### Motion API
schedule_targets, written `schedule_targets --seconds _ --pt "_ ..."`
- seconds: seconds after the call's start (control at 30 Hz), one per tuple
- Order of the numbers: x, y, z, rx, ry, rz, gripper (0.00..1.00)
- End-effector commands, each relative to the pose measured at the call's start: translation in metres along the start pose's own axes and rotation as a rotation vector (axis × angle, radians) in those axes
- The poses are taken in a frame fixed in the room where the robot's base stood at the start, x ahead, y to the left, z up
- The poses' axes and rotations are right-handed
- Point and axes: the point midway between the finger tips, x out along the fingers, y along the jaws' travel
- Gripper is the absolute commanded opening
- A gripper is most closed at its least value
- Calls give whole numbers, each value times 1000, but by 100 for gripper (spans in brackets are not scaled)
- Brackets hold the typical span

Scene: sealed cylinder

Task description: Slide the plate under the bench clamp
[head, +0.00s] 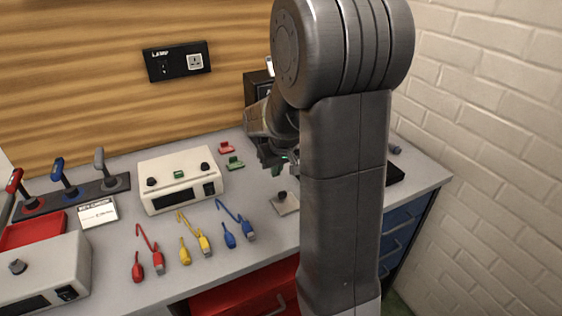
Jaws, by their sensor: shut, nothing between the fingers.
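A small pale plate (287,206) with a black knob lies flat on the grey bench, right of the blue cable and close to my arm. My gripper (283,166) is above the bench, behind and above the plate and apart from it. It is small and partly hidden by my arm; it is shut and empty. I cannot make out the bench clamp; my arm hides part of the bench to the right.
A cream box (180,180), red cable (151,254), yellow cable (196,236) and blue cable (236,223) lie to the left. Small red (226,147) and green (235,163) pieces lie behind. A brick wall (490,120) bounds the right.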

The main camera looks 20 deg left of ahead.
Motion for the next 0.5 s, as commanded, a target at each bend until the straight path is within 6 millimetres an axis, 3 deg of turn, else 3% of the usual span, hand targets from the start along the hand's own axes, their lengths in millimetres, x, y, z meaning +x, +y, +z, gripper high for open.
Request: schedule_targets --seconds 0.23,0.5 --pt "44 0 1 0 -4 0 0" --pt "29 0 33 1 0 -1 0"
